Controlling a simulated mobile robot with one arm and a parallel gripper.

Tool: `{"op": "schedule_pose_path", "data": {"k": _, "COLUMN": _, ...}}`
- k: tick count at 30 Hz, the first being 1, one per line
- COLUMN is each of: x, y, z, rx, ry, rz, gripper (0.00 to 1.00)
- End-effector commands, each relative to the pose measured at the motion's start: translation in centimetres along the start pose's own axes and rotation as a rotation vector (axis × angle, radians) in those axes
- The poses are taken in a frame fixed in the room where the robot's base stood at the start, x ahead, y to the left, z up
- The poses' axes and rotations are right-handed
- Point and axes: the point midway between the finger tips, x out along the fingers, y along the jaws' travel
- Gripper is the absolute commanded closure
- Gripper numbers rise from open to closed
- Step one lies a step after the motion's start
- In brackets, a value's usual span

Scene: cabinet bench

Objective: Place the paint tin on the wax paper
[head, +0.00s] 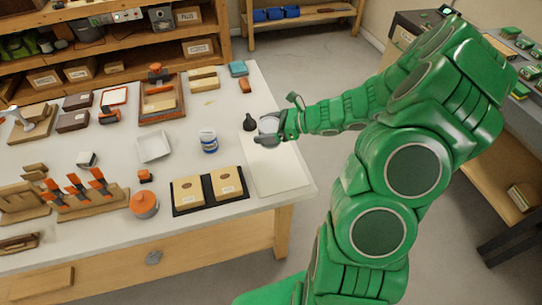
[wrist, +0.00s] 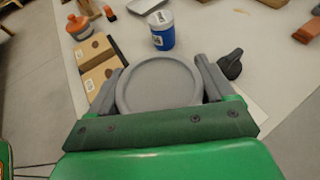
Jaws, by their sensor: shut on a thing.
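My gripper (head: 271,130) is shut on a round grey tin with a raised rim, which I take to be the paint tin (wrist: 158,83). The tin sits between the two grey fingers in the wrist view, its top facing the camera; its sides are hidden. In the head view the tin (head: 268,124) shows only as a small pale shape at the gripper. The wax paper (head: 281,174) is a pale sheet at the bench's right end. My gripper is over its far end. I cannot tell whether the tin touches the sheet.
A dark bulb-shaped object (head: 249,122) stands close left of my gripper. A blue and white can (head: 209,141) and a black tray (head: 177,207) with two tan boxes lie left of the sheet. The near part of the sheet is clear.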

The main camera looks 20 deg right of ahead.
Motion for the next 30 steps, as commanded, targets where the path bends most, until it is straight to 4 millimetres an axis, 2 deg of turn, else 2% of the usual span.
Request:
{"op": "schedule_pose_path", "data": {"k": 8, "x": -0.9, "y": 1.1, "z": -0.7, "rx": -0.002, "ry": -0.008, "rz": 0.009, "gripper": 0.6}}
{"op": "schedule_pose_path", "data": {"k": 21, "x": 0.6, "y": 1.1, "z": -4.4, "rx": -0.001, "ry": -0.007, "rz": 0.009, "gripper": 0.6}}
{"op": "schedule_pose_path", "data": {"k": 30, "x": 1.2, "y": 1.1, "z": -5.8, "rx": -0.003, "ry": -0.006, "rz": 0.008, "gripper": 0.6}}
